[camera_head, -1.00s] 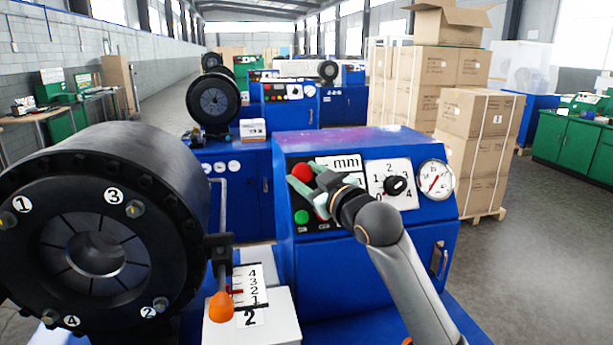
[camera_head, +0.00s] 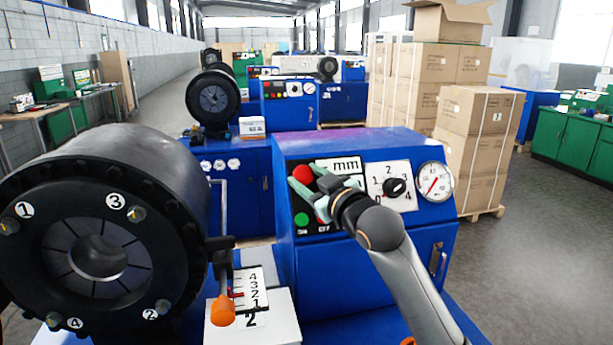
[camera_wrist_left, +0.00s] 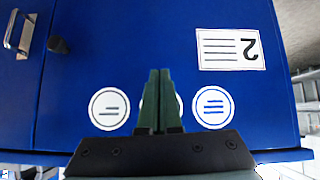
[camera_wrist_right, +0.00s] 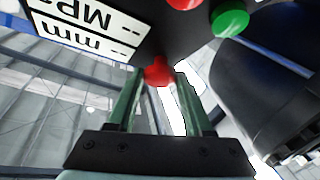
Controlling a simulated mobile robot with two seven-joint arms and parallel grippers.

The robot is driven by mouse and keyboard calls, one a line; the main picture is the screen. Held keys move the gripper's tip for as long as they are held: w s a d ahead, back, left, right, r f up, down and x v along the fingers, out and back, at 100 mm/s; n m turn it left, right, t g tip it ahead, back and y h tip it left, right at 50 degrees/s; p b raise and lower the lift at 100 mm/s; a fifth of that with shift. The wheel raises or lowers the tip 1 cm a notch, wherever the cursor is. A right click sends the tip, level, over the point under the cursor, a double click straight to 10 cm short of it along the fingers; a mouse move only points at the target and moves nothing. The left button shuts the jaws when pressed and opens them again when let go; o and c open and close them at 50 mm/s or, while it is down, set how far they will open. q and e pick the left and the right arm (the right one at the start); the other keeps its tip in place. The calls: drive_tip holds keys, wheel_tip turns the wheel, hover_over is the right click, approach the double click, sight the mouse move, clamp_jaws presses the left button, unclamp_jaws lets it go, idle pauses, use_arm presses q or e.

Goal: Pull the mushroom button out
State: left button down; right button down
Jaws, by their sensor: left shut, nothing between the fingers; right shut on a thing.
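The red mushroom button (camera_head: 303,173) is at the upper left of the black control panel on the blue machine. My right gripper (camera_head: 305,177) is at the panel, its pale green fingers on either side of the button and shut on it. In the right wrist view the red button (camera_wrist_right: 157,71) shows between the fingertips. My left gripper (camera_wrist_left: 160,73) is shut and empty in front of a blue cabinet front; it does not show in the head view.
A green ON button (camera_head: 302,219) and a partly hidden red OFF button sit just below. A display (camera_head: 346,165), a black knob (camera_head: 396,188) and a gauge (camera_head: 434,183) are to the right. The black crimper head (camera_head: 100,230) and an orange-tipped lever (camera_head: 223,310) stand at left.

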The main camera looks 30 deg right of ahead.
drive_tip(key=c, duration=0.6)
unclamp_jaws()
drive_tip(key=shift+s+r, duration=0.1)
drive_tip(key=shift+s, duration=0.05)
drive_tip(key=s+b, duration=0.2)
drive_tip(key=s, duration=1)
drive_tip(key=shift+s+d, duration=0.1)
drive_tip(key=shift+s, duration=0.2)
